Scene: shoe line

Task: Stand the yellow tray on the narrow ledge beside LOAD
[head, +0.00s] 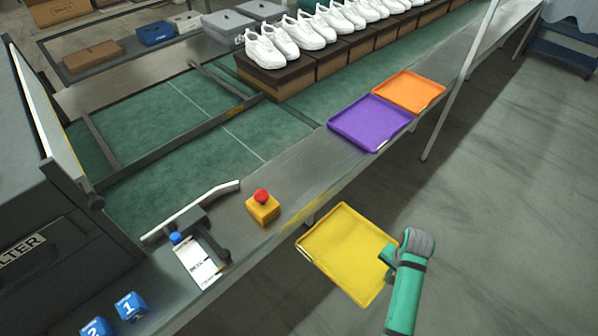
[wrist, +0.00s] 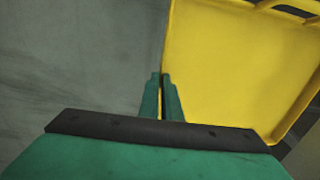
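The yellow tray (head: 348,250) is in the air in front of the grey metal ledge (head: 292,196), over the floor. My gripper (head: 390,258) is at its right side in the head view. In the wrist view, the two green fingertips (wrist: 160,78) are close together on the near-left edge of the yellow tray (wrist: 235,65), shut on its rim. The tray's inside shows, and it is tilted towards the head camera. I cannot read the word LOAD anywhere; a white label plate (head: 200,262) has print too small to read.
A yellow box with a red button (head: 263,206) and a lever stand on the ledge. Purple (head: 370,122) and orange (head: 409,92) trays lie further along it. Blue numbered blocks (head: 130,306) sit at lower left. A thin pole (head: 460,82) rises at the right. The ledge between button and purple tray is clear.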

